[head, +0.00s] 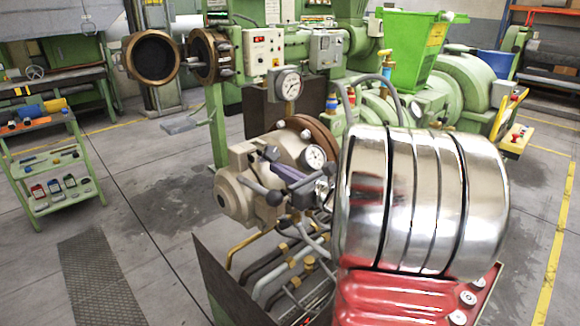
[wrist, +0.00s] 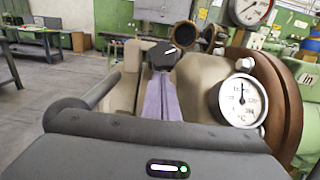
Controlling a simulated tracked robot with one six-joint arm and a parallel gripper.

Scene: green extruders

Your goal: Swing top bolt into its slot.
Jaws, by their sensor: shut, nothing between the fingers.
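My gripper (head: 296,187) is dark grey, beside the die head and just below the bolt in the head view. Its grey body (wrist: 150,150) fills the bottom of the wrist view.
A dial gauge (wrist: 241,100) and a brown flange (wrist: 283,95) stand close on the right in the wrist view. A dark rod (wrist: 93,88) is at the left. Pipes (head: 285,270) run below the die head. Open floor (head: 150,215) lies left of the machine.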

